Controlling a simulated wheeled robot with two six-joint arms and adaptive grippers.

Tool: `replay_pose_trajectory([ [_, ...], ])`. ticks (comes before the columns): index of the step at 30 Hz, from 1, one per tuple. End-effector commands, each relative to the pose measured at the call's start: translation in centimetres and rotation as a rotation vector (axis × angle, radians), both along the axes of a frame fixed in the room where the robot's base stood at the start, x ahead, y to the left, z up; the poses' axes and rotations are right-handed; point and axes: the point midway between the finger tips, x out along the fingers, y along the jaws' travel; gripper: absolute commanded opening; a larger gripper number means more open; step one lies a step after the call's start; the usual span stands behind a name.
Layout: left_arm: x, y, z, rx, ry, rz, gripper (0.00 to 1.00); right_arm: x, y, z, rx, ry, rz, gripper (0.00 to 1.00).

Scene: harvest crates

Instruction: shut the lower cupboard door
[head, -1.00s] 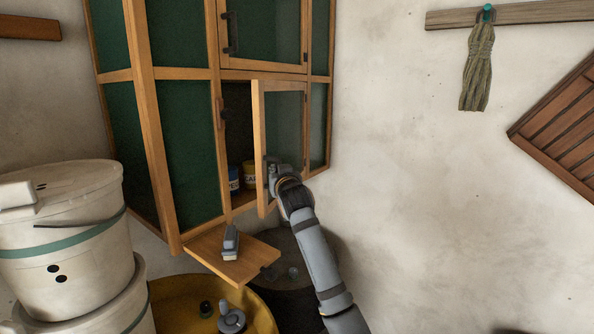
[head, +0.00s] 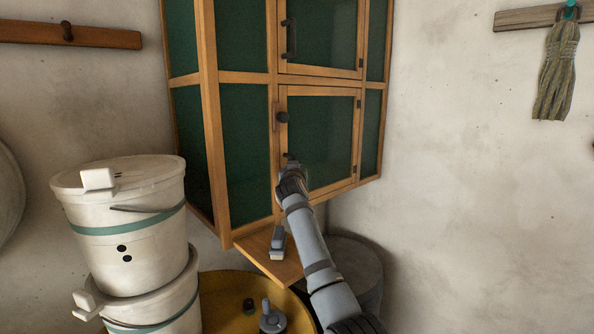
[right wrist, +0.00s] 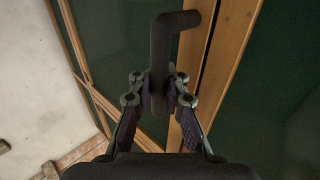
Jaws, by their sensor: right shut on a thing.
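The lower cupboard door (head: 322,142), wood-framed with a dark green panel, lies flat in line with the cupboard front in the head view. I see no clear gap at its edge, but cannot tell if it is fully flush. My right gripper (head: 290,172) is at the door's lower left. In the right wrist view my right gripper (right wrist: 159,88) is shut on the black door handle (right wrist: 177,30). A wooden catch with a dark knob (head: 282,117) sits on the post left of the door. My left gripper is out of view.
The upper door (head: 319,30) is shut. A small wooden shelf (head: 262,256) with a grey tool on it juts out below. White stacked buckets (head: 130,222) stand at left, a yellow tub (head: 222,300) and a dark barrel (head: 365,262) below.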

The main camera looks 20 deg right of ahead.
Motion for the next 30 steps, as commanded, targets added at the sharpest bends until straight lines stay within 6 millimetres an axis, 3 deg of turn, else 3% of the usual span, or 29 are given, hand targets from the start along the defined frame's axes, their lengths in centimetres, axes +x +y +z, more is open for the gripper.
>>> replay_pose_trajectory([
  [6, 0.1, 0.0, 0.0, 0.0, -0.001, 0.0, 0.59, 0.0, 0.2, -0.2, 0.002, 0.003, 0.004, 0.0],
  [7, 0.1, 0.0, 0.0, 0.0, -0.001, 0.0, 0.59, 0.0, 0.2, -0.2, 0.002, 0.003, 0.004, 0.13],
  [12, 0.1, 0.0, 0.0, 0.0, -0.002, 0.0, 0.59, 0.0, 0.2, -0.1, 0.001, 0.001, 0.003, 0.36],
  [24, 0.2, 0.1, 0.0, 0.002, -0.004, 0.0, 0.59, -0.2, 0.2, 0.1, 0.0, -0.002, 0.001, 0.36],
  [30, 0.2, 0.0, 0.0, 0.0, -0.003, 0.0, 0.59, -2.7, 1.1, 0.0, 0.002, -0.003, 0.003, 0.36],
])
